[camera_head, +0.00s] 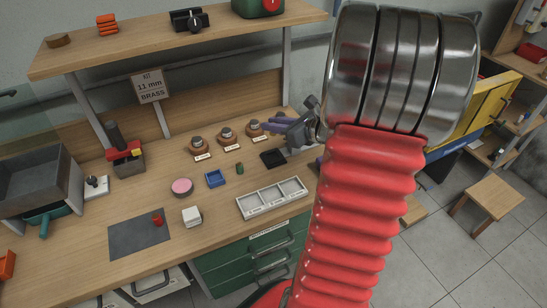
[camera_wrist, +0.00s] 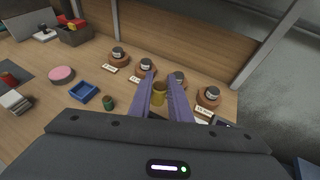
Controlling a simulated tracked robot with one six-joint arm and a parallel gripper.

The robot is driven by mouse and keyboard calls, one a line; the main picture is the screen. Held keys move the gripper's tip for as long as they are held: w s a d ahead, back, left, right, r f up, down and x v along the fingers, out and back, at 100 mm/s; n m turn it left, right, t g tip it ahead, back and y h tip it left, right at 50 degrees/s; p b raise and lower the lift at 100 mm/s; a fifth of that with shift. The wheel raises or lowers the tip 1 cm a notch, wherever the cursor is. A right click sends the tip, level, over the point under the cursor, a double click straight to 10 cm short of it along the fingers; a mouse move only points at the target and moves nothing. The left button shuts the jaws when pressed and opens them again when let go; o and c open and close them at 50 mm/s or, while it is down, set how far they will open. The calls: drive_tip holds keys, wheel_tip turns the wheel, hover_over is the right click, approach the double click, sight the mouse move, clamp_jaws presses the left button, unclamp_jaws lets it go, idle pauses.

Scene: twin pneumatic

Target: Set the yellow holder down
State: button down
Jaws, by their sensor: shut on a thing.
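The yellow holder (camera_wrist: 159,94) is a small yellow cup-like piece, seen in the wrist view between the two purple fingers of my gripper (camera_wrist: 161,86). My gripper is shut on it. In the head view my gripper (camera_head: 277,123) is over the right part of the workbench, beside the row of round wooden stands. I cannot make out the holder there. In the wrist view the fingers overlap the row of stands behind them. I cannot tell how far the holder is above the bench.
Labelled round stands (camera_head: 200,147) line the bench's back. A black pad (camera_head: 272,158), green cylinder (camera_head: 240,168), blue tray (camera_head: 215,179) and white compartment tray (camera_head: 260,204) lie in front. A pink disc (camera_head: 182,187) and white block (camera_head: 192,217) are left. My red arm hides the right.

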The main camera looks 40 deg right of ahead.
hover_over(273, 157)
drive_tip(key=shift+s+f, duration=0.1)
drive_tip(key=shift+f, duration=2.85)
drive_tip(key=shift+f, duration=2.05)
drive_tip(key=c, duration=1.6)
unclamp_jaws()
drive_tip(key=shift+f, duration=0.1)
drive_tip(key=shift+c, duration=0.2)
